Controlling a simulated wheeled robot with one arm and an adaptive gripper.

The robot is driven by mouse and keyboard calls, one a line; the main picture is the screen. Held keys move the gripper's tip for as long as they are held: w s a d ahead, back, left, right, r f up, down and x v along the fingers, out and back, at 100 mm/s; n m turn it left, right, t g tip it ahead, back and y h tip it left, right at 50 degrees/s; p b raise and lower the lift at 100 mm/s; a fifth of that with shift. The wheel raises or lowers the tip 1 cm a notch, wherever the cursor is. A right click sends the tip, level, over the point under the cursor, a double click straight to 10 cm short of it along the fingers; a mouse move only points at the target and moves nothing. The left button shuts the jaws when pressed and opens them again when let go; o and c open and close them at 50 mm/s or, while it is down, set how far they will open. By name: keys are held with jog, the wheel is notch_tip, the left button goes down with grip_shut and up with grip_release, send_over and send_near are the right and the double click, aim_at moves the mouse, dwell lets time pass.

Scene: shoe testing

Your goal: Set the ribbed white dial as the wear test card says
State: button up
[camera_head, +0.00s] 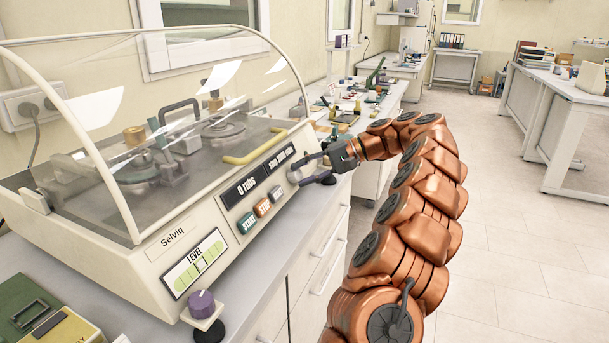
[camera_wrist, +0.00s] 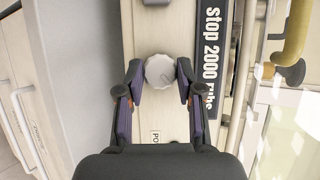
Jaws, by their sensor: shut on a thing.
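The ribbed white dial (camera_wrist: 160,72) sits on the cream front panel of the test machine (camera_head: 150,240), beside the dark display (camera_wrist: 207,60) reading "stop 2000 rubs". My gripper (camera_wrist: 160,76) has one finger on each side of the dial and is shut on it. In the head view my gripper (camera_head: 308,172) is at the right end of the panel, and its fingers hide most of the dial. A faint mark shows on the dial's face, but its exact setting is not clear. I cannot make out a wear test card in either view.
Another display (camera_head: 246,186) reads "0 rubs", above several buttons (camera_head: 262,207). A yellow handle (camera_head: 250,150) is on the clear cover (camera_head: 90,100). A level gauge (camera_head: 195,264) and purple knob (camera_head: 202,303) are at the near left. Small tools lie on the bench beyond my gripper.

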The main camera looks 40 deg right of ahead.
jog(key=shift+a+f, duration=0.1)
jog(key=o, duration=1.1)
jog(key=shift+o, duration=0.2)
